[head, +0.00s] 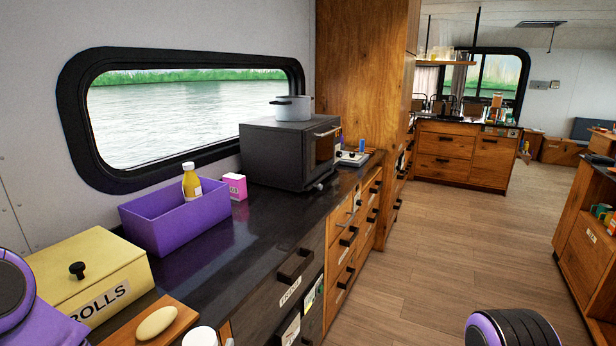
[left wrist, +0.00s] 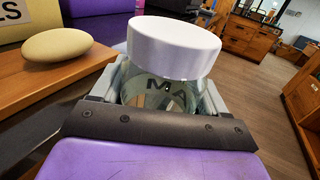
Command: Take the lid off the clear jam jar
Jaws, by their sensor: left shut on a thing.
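The clear jam jar (left wrist: 165,90) is in the left wrist view, with dark letters, partly hidden, on its glass. Its wide white lid (left wrist: 174,47) sits on top of it. The lid also shows at the bottom edge of the head view (head: 201,337). My left gripper (left wrist: 163,98) is shut on the jar's glass body below the lid, one finger on each side. The jar's lower part is hidden behind the gripper. My right gripper is not in view.
A wooden board (head: 176,325) with a bread roll (head: 157,322) lies left of the jar. A yellow rolls box (head: 92,272), a purple bin (head: 176,222) with a yellow bottle (head: 191,182), a pink box (head: 234,187) and an oven (head: 285,153) line the counter. The dark counter before the bin is clear.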

